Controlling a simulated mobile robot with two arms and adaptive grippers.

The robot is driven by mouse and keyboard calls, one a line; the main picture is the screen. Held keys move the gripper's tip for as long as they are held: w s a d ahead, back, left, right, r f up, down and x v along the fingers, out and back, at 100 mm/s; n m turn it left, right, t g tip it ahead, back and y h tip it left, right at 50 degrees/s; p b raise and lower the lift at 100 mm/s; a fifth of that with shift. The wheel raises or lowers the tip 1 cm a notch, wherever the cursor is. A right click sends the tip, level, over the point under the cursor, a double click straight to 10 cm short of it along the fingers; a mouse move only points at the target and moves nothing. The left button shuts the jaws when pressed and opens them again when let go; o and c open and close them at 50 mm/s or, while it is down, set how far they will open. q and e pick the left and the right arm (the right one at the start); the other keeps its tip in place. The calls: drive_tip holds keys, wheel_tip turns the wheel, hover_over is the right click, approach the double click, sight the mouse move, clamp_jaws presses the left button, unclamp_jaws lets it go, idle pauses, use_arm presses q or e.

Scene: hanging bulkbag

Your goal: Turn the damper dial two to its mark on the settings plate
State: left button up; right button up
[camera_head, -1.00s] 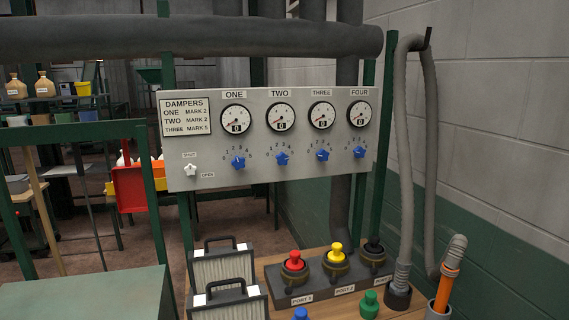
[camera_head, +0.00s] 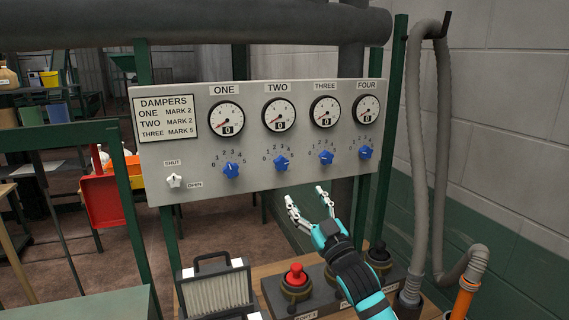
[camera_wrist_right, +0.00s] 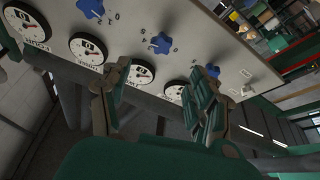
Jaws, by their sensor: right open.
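Damper dial two (camera_head: 281,163) is a blue knob on the grey panel, below the gauge labelled TWO (camera_head: 278,115), whose window reads 0. Its exact pointing is too small to tell. The settings plate (camera_head: 166,117) at the panel's left reads ONE MARK 2, TWO MARK 2, THREE MARK 5. My right gripper (camera_head: 306,196) is open and empty, below the panel's lower edge, apart from dial two and lower right of it. In the right wrist view its fingers (camera_wrist_right: 160,95) stand apart before the tilted panel, with blue dials beyond. My left gripper is out of view.
Dials one (camera_head: 231,171), three (camera_head: 326,157) and four (camera_head: 365,152) flank dial two. A white shut/open switch (camera_head: 174,181) sits lower left. A red plug (camera_head: 295,275) and a filter box (camera_head: 217,290) stand below. A grey hose (camera_head: 416,150) hangs at the right.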

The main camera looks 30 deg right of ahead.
drive_tip(key=p, duration=0.1)
approach(283, 167)
drive_tip(key=w+r, duration=0.1)
drive_tip(key=p+x, duration=0.2)
drive_tip(key=x, duration=0.3)
drive_tip(key=shift+d, duration=0.1)
drive_tip(key=shift+f+p+x, duration=0.2)
drive_tip(key=shift+p+x, duration=0.15)
drive_tip(key=shift+x, duration=1.15)
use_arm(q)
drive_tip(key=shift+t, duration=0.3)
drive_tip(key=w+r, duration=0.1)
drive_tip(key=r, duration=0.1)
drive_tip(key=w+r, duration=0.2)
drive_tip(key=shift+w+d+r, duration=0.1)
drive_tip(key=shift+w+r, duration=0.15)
use_arm(e)
drive_tip(key=c, duration=1.1)
